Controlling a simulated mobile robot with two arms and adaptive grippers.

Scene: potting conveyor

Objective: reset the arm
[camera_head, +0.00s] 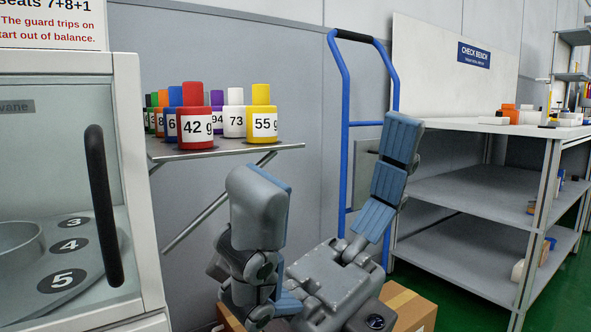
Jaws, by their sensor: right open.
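My right gripper (330,155) stands in the lower middle of the head view with its palm low and its fingers pointing up. The fingers are spread wide apart, with blue ribbed pads on the right finger and the grey back of the left finger showing. Nothing is held between them. The left finger is in front of the wall, just below and right of the bottle shelf in the picture. My left gripper is not in view.
Several labelled bottles, including a red one (197,100) and a yellow one (262,95), stand on a wall shelf (285,149). A white cabinet with a black handle (104,205) is at left. Behind are a blue hand truck (345,110), cardboard box (408,303) and check bench (470,126).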

